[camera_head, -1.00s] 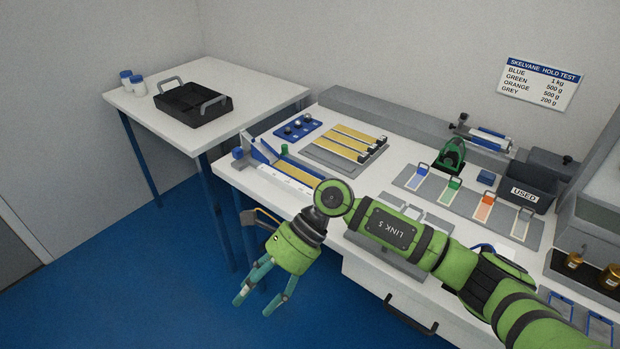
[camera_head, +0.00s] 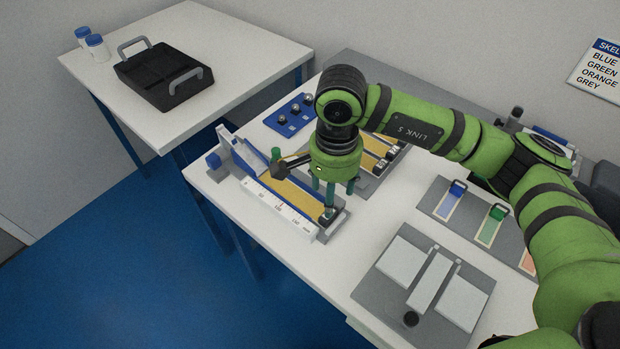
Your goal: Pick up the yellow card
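A yellow card (camera_head: 297,197) lies in the ruler fixture (camera_head: 275,212) at the left end of the bench, beside a white scale with a blue edge. Its near right end has a dark part. More yellow strips (camera_head: 371,161) lie on a grey rack behind, mostly hidden by my arm. My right gripper (camera_head: 336,200) points down over the near right end of the card in the fixture. Its teal fingers stand apart, one close to the dark end; I cannot tell whether it touches. It holds nothing that I can see. My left gripper is out of view.
A green knob (camera_head: 276,154) and a blue knob (camera_head: 213,160) stand at the fixture. A blue block with weights (camera_head: 292,119) is behind. A grey plate with white pads (camera_head: 384,300) lies in front; coloured cards (camera_head: 449,203) lie to the right. A black tray (camera_head: 150,92) sits on the side table.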

